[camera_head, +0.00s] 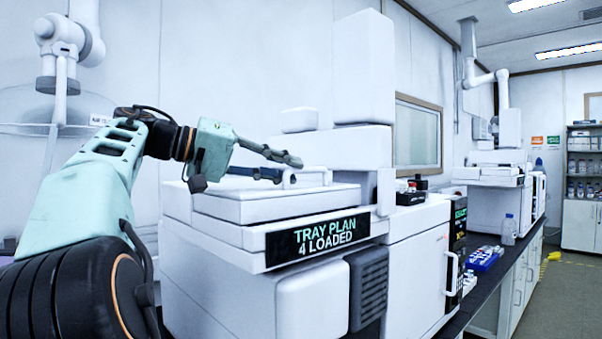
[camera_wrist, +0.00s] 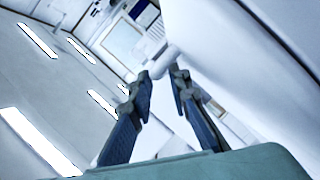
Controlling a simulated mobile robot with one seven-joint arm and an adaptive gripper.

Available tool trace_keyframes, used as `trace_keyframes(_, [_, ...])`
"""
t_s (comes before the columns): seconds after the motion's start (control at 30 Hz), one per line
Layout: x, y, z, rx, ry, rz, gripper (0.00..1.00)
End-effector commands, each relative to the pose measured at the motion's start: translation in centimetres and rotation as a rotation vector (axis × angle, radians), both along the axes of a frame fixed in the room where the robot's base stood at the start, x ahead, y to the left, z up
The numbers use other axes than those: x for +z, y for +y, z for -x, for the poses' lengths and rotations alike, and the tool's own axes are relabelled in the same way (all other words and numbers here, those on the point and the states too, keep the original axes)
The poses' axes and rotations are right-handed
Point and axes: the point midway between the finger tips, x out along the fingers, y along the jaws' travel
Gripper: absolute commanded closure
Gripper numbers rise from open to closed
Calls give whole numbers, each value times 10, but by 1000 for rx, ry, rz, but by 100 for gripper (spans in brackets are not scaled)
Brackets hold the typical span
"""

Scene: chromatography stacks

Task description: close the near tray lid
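The near tray lid (camera_head: 265,207) is a flat white slab on top of the near white instrument, above the "TRAY PLAN 4 LOADED" panel (camera_head: 318,238). It looks level, and I see no clear gap under its front edge. A pale handle bar (camera_head: 312,177) stands on its right part, partly behind my fingers. My gripper (camera_head: 290,168) is just above the lid with its fingers pointing right. In the wrist view my gripper (camera_wrist: 161,80) is open with a gap between the fingers. A pale rounded bar (camera_wrist: 163,62) shows past the tips; contact is not clear.
The instrument's tall white column (camera_head: 362,70) rises behind the lid. A dark bench (camera_head: 490,278) runs off to the right, with a bottle (camera_head: 509,230) and a blue rack (camera_head: 485,259). A second similar instrument (camera_head: 485,212) stands farther back.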

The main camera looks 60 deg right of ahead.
Motion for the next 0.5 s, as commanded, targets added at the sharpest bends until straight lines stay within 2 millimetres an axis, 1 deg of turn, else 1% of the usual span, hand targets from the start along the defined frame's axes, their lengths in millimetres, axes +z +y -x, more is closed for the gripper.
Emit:
trace_keyframes(0.03, [3, 10, -9, 4, 0, 2, 83])
trace_keyframes(0.1, [7, 23, -18, 3, 1, 2, 83])
trace_keyframes(0.27, [13, 47, -35, 1, 0, 2, 83])
trace_keyframes(0.4, [16, 57, -43, 0, 1, -1, 83])
trace_keyframes(0.5, [17, 61, -45, 1, -1, -1, 83])
